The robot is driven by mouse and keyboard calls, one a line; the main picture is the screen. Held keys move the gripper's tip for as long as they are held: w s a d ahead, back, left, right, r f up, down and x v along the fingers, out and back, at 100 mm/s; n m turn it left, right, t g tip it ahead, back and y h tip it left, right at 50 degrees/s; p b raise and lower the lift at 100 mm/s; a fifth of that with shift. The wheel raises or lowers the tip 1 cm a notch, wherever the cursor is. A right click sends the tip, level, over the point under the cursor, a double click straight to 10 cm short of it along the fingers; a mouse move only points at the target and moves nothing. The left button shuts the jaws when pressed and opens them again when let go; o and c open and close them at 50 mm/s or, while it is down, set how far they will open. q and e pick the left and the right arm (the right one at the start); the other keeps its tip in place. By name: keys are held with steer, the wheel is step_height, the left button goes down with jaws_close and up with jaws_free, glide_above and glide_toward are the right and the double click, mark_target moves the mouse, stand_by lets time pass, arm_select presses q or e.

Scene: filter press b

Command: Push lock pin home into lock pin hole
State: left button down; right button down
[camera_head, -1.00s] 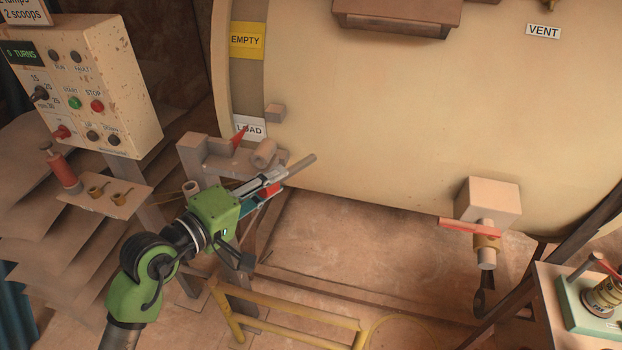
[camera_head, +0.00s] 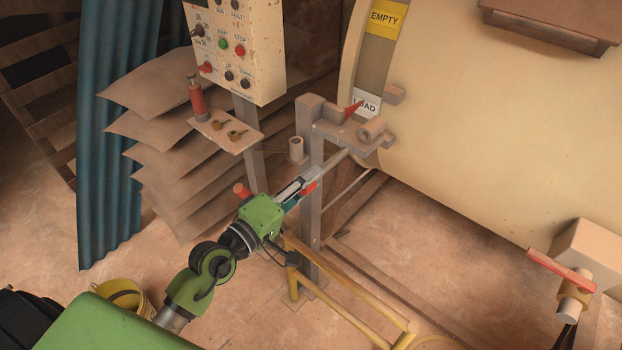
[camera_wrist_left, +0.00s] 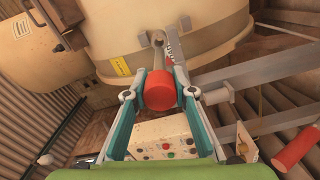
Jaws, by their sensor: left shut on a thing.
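The lock pin is a grey rod (camera_head: 334,164) with a red head (camera_head: 309,187). My left gripper (camera_head: 305,186) is shut on that head; the wrist view shows the red head (camera_wrist_left: 160,90) between the fingers (camera_wrist_left: 160,80). The rod points up and right, towards the bracket beside the drum. A round boss (camera_head: 372,128) on this bracket looks like the lock pin hole's place; its opening is not clear. The rod's tip appears just below and left of the boss, over the bracket's lower edge; I cannot tell whether they touch. My right gripper is not in view.
A red pointer (camera_head: 354,109) stands by the LOAD label (camera_head: 367,103) on the drum (camera_head: 480,130). A short open tube (camera_head: 296,149) sits left of the bracket post. The control panel (camera_head: 240,50) and small shelf (camera_head: 222,130) are further left. A yellow rail (camera_head: 345,312) stands below.

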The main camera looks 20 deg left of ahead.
mark_target(326, 164)
arm_select(q)
steer(key=shift+p+x, duration=0.3)
steer(key=shift+x, duration=2.65)
steer(key=shift+r, duration=0.15)
steer(key=shift+b+x, duration=0.3)
steer(key=shift+x, duration=4.35)
steer(key=c, duration=1.6)
jaws_free()
steer(key=shift+s, duration=0.1)
steer(key=shift+f, duration=0.25)
steer(key=v, duration=1.2)
steer(key=shift+r, duration=0.15)
